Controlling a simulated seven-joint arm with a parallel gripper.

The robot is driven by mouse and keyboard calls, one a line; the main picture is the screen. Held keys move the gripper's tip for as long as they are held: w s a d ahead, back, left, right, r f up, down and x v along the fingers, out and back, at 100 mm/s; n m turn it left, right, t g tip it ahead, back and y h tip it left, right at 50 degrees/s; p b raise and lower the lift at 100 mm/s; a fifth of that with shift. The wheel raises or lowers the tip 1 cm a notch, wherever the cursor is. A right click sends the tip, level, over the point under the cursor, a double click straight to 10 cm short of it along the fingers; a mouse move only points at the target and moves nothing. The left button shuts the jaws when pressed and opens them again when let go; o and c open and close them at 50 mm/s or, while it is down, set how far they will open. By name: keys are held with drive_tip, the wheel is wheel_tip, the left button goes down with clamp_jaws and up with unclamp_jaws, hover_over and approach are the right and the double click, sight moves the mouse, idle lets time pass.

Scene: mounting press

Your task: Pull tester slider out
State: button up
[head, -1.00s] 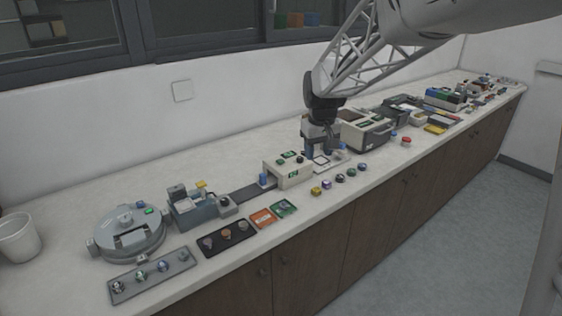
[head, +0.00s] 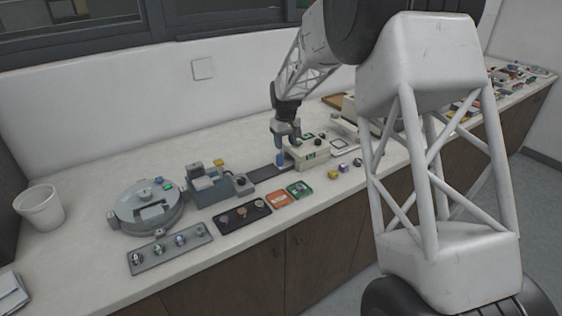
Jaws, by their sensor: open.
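The tester appears to be the cream box (head: 309,154) with a small green display, near the middle of the counter in the head view. A dark flat track (head: 266,172) runs out from its left side. A flat plate with a square outline (head: 339,143) lies at its right side. My gripper (head: 285,157) points down at the left end of the cream box, with its fingers open. Blue shows at the fingers, where a blue upright piece stood; I cannot tell finger from piece there, nor whether they touch. The slider itself is not clearly distinguishable.
Left of the track stand a grey-blue device (head: 208,187) and a round grey press (head: 148,207). In front lie a grey tray (head: 170,250), a black tray (head: 242,218), an orange card (head: 277,200) and a green card (head: 300,190).

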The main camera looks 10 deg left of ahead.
sight(281, 156)
drive_tip(key=shift+w+a+f, duration=0.5)
drive_tip(key=shift+a+f, duration=0.35)
drive_tip(key=shift+a, duration=0.05)
drive_tip(key=shift+f, duration=0.1)
drive_tip(key=shift+f, duration=3.85)
clamp_jaws()
